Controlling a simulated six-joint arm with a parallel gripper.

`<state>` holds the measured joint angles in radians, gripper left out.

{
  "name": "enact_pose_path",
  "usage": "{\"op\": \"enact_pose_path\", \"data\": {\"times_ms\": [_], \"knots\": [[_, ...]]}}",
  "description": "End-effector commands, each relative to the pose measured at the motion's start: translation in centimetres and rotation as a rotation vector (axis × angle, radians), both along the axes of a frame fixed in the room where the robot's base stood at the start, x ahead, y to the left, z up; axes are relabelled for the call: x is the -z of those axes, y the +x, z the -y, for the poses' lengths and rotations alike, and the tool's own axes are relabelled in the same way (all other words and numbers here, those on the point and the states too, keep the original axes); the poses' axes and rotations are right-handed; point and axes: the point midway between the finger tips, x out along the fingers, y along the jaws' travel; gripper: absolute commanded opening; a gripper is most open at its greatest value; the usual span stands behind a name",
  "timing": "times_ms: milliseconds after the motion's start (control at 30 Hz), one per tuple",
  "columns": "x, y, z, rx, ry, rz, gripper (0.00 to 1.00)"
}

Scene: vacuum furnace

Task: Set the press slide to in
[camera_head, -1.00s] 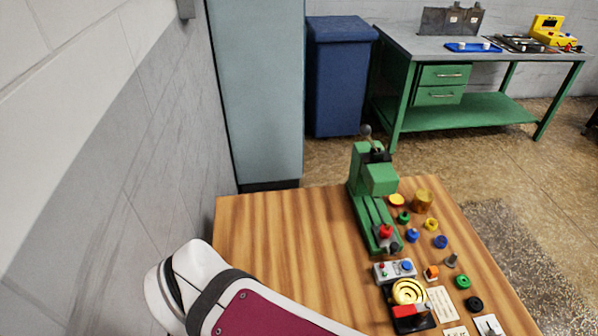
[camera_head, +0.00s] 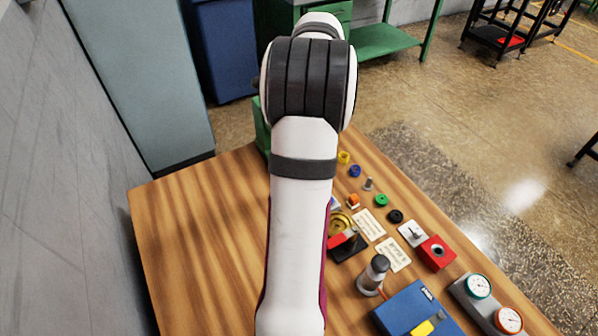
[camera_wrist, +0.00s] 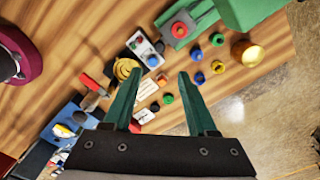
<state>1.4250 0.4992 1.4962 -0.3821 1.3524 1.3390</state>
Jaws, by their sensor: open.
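The press is a green machine at the far side of the wooden table. In the head view my arm hides nearly all of it, and only a green edge (camera_head: 262,125) shows left of the arm. In the wrist view part of the green press body (camera_wrist: 250,10) is at the top right. Its green slide bed (camera_wrist: 203,14) with a red knob (camera_wrist: 180,29) is at the top middle. I cannot tell the slide's position. My gripper (camera_wrist: 159,76) has two dark green fingers, open and empty. They appear below the knob in the picture, apart from it.
A grey button box (camera_wrist: 145,48) and a brass dish (camera_wrist: 124,69) lie near the slide bed. Several coloured rings, a red block (camera_head: 437,251), a blue box (camera_head: 411,310) and gauges (camera_head: 478,286) crowd the table's right side. The table's left part (camera_head: 200,220) is clear.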

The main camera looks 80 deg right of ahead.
Motion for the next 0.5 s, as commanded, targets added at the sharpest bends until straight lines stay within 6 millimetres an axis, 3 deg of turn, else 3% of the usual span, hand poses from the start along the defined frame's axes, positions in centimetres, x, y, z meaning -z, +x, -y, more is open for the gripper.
{"op": "enact_pose_path", "data": {"times_ms": [300,500], "knots": [[9.4,0.1,-0.2,-0.004,0.005,0.000,0.58],[13.1,0.1,-0.1,-0.004,0.001,0.001,0.58]]}}
